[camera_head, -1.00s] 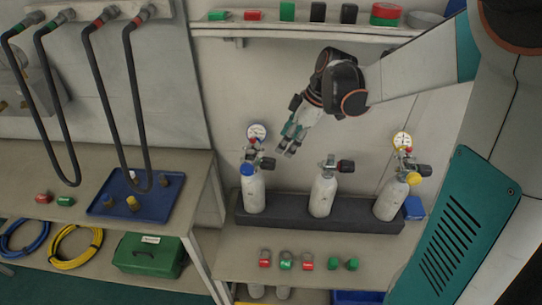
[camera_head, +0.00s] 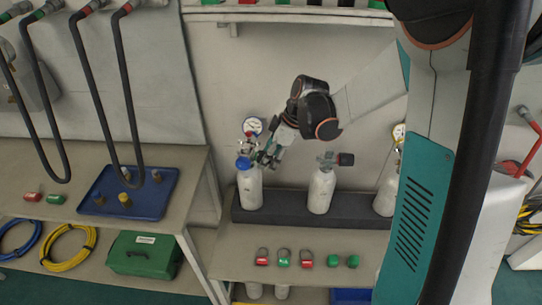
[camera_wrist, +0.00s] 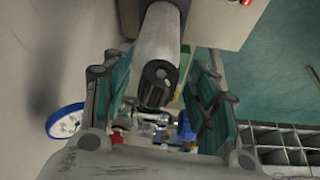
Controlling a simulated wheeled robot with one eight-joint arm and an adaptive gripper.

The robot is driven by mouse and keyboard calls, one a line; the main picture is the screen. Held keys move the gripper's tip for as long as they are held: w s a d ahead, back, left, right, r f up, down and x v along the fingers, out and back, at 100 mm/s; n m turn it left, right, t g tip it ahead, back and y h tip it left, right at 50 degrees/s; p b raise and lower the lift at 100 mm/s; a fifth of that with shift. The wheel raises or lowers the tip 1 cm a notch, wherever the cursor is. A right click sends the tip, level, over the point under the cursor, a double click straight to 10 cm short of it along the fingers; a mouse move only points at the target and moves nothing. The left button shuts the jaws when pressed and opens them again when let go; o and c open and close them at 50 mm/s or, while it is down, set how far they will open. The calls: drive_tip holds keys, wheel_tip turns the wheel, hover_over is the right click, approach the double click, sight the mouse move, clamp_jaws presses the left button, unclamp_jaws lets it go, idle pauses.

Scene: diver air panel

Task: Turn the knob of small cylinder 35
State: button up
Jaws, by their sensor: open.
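Three small grey cylinders stand upright in a black holder (camera_head: 300,209); I can read no number on any. In the wrist view, a dark ribbed knob (camera_wrist: 155,90) shows between my open teal fingers (camera_wrist: 158,82), with gaps on both sides. The blue-rimmed gauge (camera_wrist: 66,121) is at lower left. The middle cylinder (camera_head: 320,190) has a black side knob (camera_head: 346,159).
The right cylinder (camera_head: 386,195) is partly hidden by my own body. A blue tray (camera_head: 150,205) is on the left table, below hanging black hoses (camera_head: 85,90). A wall shelf (camera_head: 300,14) is above.

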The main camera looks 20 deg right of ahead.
drive_tip(key=c, duration=1.1)
drive_tip(key=shift+o, duration=0.2)
drive_tip(key=shift+w+d+f+g+y, duration=0.15)
drive_tip(key=shift+w+g+y, duration=0.1)
drive_tip(key=shift+g+y, duration=0.5)
drive_tip(key=shift+m+g+y+b, duration=0.4)
drive_tip(key=shift+g+y, duration=0.05)
drive_tip(key=shift+g, duration=0.7)
drive_tip(key=o, duration=1.1)
drive_tip(key=shift+c, duration=0.2)
drive_tip(key=v, duration=0.7)
drive_tip(key=shift+d+r, duration=0.15)
drive_tip(key=shift+r, duration=0.15)
